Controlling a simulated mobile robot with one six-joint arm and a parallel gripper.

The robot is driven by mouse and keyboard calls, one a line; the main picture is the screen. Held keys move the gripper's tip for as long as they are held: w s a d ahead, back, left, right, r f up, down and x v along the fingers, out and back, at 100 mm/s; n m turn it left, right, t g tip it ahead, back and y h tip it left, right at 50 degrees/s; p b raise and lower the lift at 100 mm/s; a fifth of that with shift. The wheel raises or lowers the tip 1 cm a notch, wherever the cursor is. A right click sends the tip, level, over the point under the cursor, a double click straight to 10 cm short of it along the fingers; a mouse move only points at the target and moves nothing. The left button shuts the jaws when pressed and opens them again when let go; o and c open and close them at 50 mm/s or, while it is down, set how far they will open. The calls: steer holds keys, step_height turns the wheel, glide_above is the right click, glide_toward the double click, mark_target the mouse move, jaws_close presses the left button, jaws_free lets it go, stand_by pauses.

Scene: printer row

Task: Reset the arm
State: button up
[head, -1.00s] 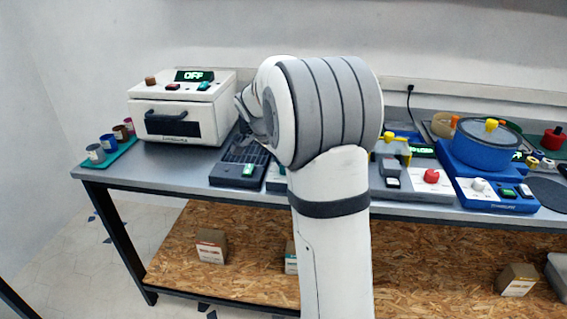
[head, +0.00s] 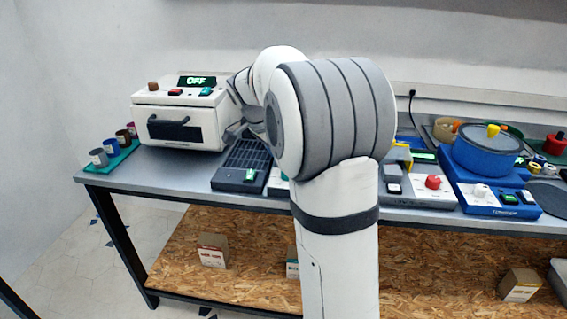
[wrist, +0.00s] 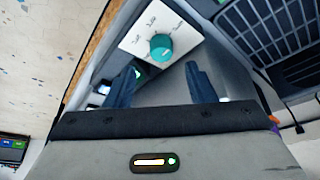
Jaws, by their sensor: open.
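My gripper (wrist: 162,80) is open in the wrist view, with two dark blue fingers spread apart and nothing between them. A white panel with a teal knob (wrist: 162,46) shows just beyond the fingertips; I cannot tell the distance. In the head view my arm stands raised and bent in the middle, folded toward the bench on the left. My gripper there is mostly hidden behind the arm, near the white oven-like machine with the OFF display (head: 196,80) and the dark slotted unit (head: 243,163).
The grey bench (head: 155,170) runs across the view. Small cups stand on a teal tray (head: 121,158) at left. A blue pot (head: 487,150) and a unit with a red knob (head: 433,183) stand at right. Cardboard boxes (head: 213,251) sit on the lower shelf.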

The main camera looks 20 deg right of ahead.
steer(key=shift+v, duration=1)
